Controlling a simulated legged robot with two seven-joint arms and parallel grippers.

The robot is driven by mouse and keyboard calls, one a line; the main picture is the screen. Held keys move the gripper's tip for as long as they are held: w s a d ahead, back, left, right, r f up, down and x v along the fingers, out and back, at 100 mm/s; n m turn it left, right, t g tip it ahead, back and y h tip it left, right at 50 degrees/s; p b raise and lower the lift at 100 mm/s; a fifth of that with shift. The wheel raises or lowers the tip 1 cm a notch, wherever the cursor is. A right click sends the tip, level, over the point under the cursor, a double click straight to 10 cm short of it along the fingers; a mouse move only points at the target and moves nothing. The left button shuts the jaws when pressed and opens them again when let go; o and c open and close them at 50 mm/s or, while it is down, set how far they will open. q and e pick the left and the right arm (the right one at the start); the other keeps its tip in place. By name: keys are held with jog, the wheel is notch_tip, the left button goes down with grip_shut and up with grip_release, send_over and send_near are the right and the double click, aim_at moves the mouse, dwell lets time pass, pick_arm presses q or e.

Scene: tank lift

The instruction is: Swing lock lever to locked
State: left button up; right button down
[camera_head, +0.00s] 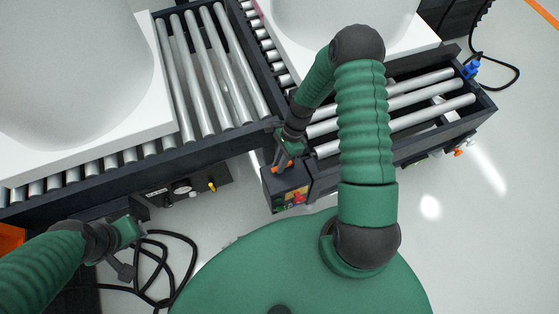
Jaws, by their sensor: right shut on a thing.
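The lock lever (284,165) shows as a small orange piece at the left end of the right roller conveyor, beside the gap between the two conveyors. My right gripper (281,153) reaches down to it from above and is shut on it. The fingers and wrist hide part of the lever, so its exact angle is hard to tell. My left gripper (126,266) is at the lower left, below the left conveyor's front edge and away from the lever. Its fingers are small and dark, and I cannot tell if they are open.
White tanks (72,75) rest on the left conveyor (205,75) and right conveyor (400,95). A control box (290,197) with a red button is just below the lever. Black cables (165,290) lie on the floor near my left gripper.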

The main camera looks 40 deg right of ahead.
jog(key=n, duration=0.1)
jog(key=n+p, duration=0.1)
jog(key=n+g+p, duration=0.1)
jog(key=shift+s+a+r+h, duration=0.15)
jog(key=shift+s+r+h, duration=0.15)
jog(key=shift+s, duration=0.1)
jog(key=n+p, duration=0.1)
jog(key=n, duration=0.1)
jog(key=s+n+g+h+p, duration=0.1)
jog(key=shift+s+f+n, duration=0.1)
jog(key=shift+s+n, duration=0.1)
jog(key=shift+n, duration=0.2)
jog(key=n, duration=0.1)
jog(key=s+n+g+h+p, duration=0.1)
jog(key=n, duration=0.1)
jog(key=shift+s+d, duration=0.1)
jog(key=shift+d, duration=0.3)
jog(key=shift+s+d+f+n+g+h+p, duration=0.15)
jog(key=shift+n+h+p, duration=0.1)
jog(key=shift+n, duration=0.4)
jog(key=shift+s+d+r+n+g+h+p, duration=0.1)
jog(key=shift+s+d+n+h+p, duration=0.15)
jog(key=shift+n, duration=0.35)
jog(key=shift+s+d+f+n+g+h+p, duration=0.15)
jog(key=shift+n+h, duration=0.15)
jog(key=shift+n, duration=0.35)
jog(key=shift+w, duration=0.1)
jog(key=c, duration=1.4)
grip_release()
jog(key=shift+o, duration=0.2)
